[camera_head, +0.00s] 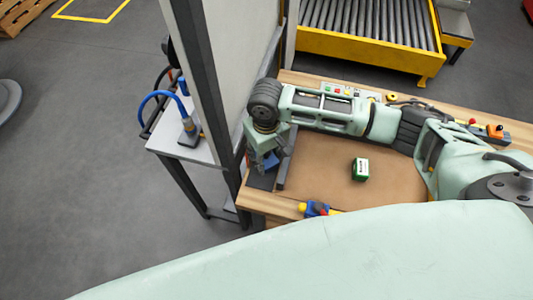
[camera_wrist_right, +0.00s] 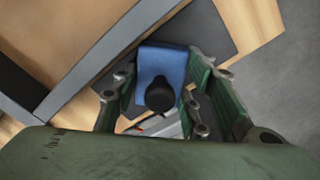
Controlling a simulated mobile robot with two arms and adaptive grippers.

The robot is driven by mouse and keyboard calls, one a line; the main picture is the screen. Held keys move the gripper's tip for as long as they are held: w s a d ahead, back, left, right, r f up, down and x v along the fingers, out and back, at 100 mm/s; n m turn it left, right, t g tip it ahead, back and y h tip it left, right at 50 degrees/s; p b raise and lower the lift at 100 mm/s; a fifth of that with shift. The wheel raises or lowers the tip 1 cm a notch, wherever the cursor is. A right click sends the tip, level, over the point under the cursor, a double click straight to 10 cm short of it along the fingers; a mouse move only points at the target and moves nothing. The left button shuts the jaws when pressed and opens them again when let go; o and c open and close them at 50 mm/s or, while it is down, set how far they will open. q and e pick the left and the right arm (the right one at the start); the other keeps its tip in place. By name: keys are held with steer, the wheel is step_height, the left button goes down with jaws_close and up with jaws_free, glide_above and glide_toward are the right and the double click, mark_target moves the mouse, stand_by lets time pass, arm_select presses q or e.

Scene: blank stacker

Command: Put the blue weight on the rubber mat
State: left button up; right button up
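My right gripper (camera_head: 265,158) is at the left end of the workbench, pointing down. In the right wrist view its fingers (camera_wrist_right: 163,78) lie along both sides of the blue weight (camera_wrist_right: 162,62), which has a black knob on top, and appear shut on it. In the head view the weight (camera_head: 270,161) shows partly below the gripper. The dark rubber mat (camera_head: 262,180) lies beneath, at the bench's left corner; its edge also shows in the wrist view (camera_wrist_right: 211,27). I cannot tell whether the weight touches the mat. My left gripper is out of view.
A grey bar (camera_head: 284,172) runs beside the mat. A green-and-white box (camera_head: 360,169) stands on the brown bench surface (camera_head: 320,175). A blue-and-yellow item (camera_head: 315,208) lies at the front edge. A panel with a dark post (camera_head: 207,80) rises close left of the gripper.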

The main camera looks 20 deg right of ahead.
steer(key=o, duration=0.5)
steer(key=shift+r, duration=0.2)
step_height(320, 180, up, 12)
steer(key=shift+f+b, duration=0.1)
steer(key=shift+b, duration=0.7)
steer(key=shift+s, duration=0.1)
